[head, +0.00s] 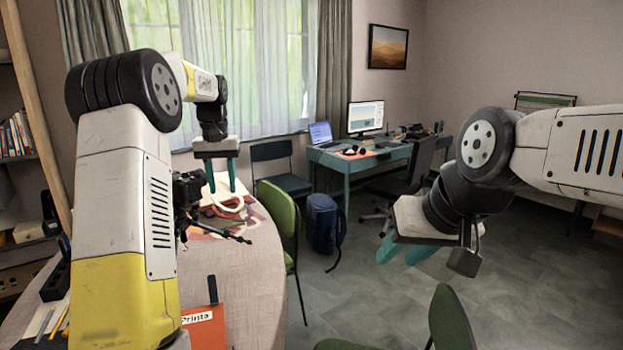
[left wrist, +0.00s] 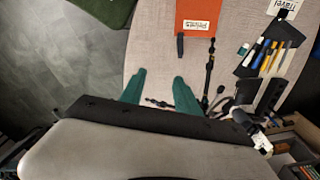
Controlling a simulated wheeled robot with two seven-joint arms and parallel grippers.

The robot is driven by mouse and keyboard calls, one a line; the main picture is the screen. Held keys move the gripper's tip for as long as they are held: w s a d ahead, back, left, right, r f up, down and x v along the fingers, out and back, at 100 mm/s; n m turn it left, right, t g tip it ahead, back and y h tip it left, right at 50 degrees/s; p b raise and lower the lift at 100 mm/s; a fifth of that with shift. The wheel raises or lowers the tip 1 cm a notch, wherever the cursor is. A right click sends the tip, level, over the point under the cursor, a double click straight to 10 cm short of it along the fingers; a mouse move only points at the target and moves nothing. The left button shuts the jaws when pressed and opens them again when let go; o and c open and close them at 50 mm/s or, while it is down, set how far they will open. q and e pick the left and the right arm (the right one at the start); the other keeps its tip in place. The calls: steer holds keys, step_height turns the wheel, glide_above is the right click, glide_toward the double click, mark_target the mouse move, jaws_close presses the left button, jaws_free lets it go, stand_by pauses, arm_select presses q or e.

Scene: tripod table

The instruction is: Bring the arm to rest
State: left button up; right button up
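My left gripper (head: 221,177) hangs above the far part of the round table (head: 262,285), its two teal fingers apart with nothing between them. In the left wrist view the same fingers (left wrist: 158,88) are spread over the table's edge and hold nothing. My right gripper (head: 405,252) is out over the floor to the right of the table, its teal fingers apart and empty. A black camera (head: 188,187) with a tripod (head: 222,232) is on the table, partly hidden by my left arm. Black tripod parts (left wrist: 208,78) also show in the left wrist view.
An orange booklet (head: 206,327) lies on the near part of the table. A pen tray (left wrist: 268,58) shows in the left wrist view. Green chairs (head: 281,212) stand by the table's right edge. A blue backpack (head: 322,222) and a desk (head: 360,163) are farther back.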

arm_select(q)
steer(key=s+d+r+m+t, duration=0.1)
steer(key=s+d+r, duration=0.25)
steer(key=s, duration=0.45)
steer(key=s+d+r+t, duration=0.2)
steer(key=s+r, duration=0.2)
steer(key=s, duration=0.4)
steer(key=s+d+f+t+h, duration=0.1)
steer(key=s+d+f, duration=0.1)
steer(key=s, duration=0.6)
steer(key=s+d+f+m+t+h, duration=0.1)
steer(key=s+f, duration=0.3)
steer(key=s, duration=0.5)
steer(key=shift+s+d+f, duration=0.15)
steer(key=shift+d, duration=0.6)
